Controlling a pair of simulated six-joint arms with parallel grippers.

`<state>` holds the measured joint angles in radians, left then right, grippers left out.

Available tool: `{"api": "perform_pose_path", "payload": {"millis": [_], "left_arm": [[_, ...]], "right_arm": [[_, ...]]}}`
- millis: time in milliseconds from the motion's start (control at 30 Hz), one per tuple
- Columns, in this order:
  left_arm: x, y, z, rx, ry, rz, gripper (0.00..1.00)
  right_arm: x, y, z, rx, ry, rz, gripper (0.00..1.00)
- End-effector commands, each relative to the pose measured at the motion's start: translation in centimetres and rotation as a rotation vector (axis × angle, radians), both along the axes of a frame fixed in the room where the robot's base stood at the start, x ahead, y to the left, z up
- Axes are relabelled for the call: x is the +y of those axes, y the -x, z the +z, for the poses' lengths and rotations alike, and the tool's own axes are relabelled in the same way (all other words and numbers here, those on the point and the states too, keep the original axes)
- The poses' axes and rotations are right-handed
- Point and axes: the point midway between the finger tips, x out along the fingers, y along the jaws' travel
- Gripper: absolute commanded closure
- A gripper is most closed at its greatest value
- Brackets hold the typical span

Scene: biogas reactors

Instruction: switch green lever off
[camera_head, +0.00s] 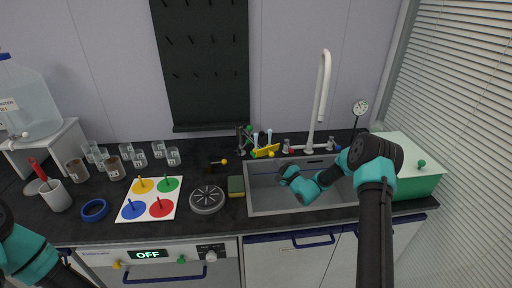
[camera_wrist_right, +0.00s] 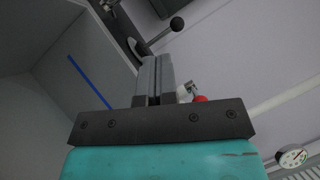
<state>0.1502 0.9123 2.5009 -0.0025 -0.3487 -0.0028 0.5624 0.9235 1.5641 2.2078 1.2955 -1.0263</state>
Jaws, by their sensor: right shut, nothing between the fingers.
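A small green knob (camera_head: 181,260) shows on the front panel below the counter, right of the display (camera_head: 148,254), which reads OFF. A green part (camera_head: 248,130) also stands at the back of the counter by the wall; I cannot tell which of them is the green lever. My right gripper (camera_head: 285,172) is over the left part of the sink, away from the front panel. In the right wrist view its fingers (camera_wrist_right: 154,80) are shut with nothing between them. A dark ball-ended lever (camera_wrist_right: 177,23) shows beyond them. Only part of my left arm shows, at the lower left.
The sink (camera_head: 252,201) has a tall tap (camera_head: 321,95) behind it. A green box (camera_head: 415,187) stands to its right. A white board with coloured discs (camera_head: 128,203), a round grey grate (camera_head: 207,200) and several jars occupy the counter to the left.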

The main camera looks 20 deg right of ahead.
Motion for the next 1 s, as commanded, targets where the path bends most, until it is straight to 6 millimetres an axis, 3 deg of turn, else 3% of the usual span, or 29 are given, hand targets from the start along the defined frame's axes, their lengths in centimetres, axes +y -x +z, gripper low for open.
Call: {"api": "perform_pose_path", "payload": {"millis": [367,900,1000], "left_arm": [[0.0,0.0,0.0,0.000,0.000,0.000,1.00],[0.0,0.0,0.0,0.000,0.000,0.000,1.00],[0.0,0.0,0.0,0.000,0.000,0.000,1.00]], "right_arm": [[0.5,-1.5,0.3,-0.001,0.000,0.001,1.00],[2.8,-9.7,2.4,-0.003,0.000,0.001,1.00],[4.2,-10.2,3.1,-0.002,-0.002,0.003,1.00]]}}
